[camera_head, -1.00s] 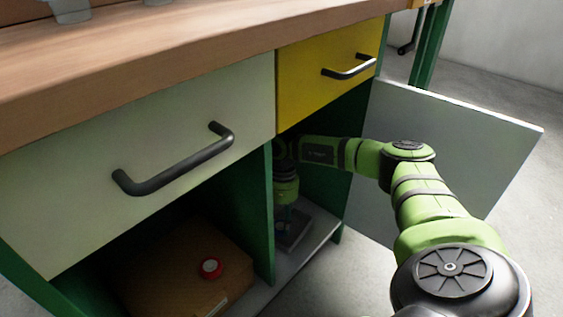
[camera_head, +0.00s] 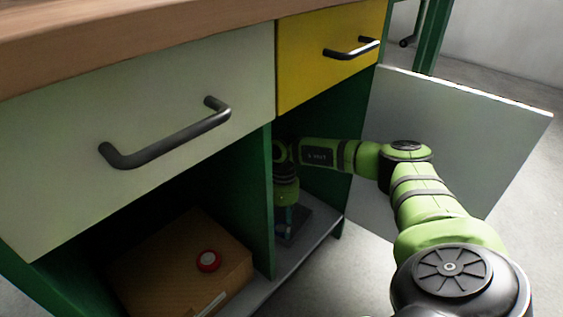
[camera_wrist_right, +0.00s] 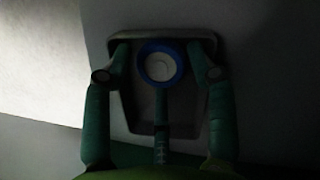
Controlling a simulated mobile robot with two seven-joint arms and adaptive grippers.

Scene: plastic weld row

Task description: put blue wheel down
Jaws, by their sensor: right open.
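The blue wheel (camera_wrist_right: 177,75), a blue ring with a pale centre, lies in a dark grey tray (camera_wrist_right: 134,104) in the right wrist view. My right gripper (camera_wrist_right: 159,78) is open, with green fingers on both sides of the wheel and a third finger below it in the picture. The side fingers look apart from the wheel. In the head view, my right gripper (camera_head: 288,222) points down inside the right cabinet compartment, over the dark tray (camera_head: 301,216). The wheel cannot be made out there. My left gripper is not in view.
A green divider (camera_head: 259,200) stands close left of my arm. A yellow drawer (camera_head: 310,75) is above, and an open grey door (camera_head: 470,135) is at right.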

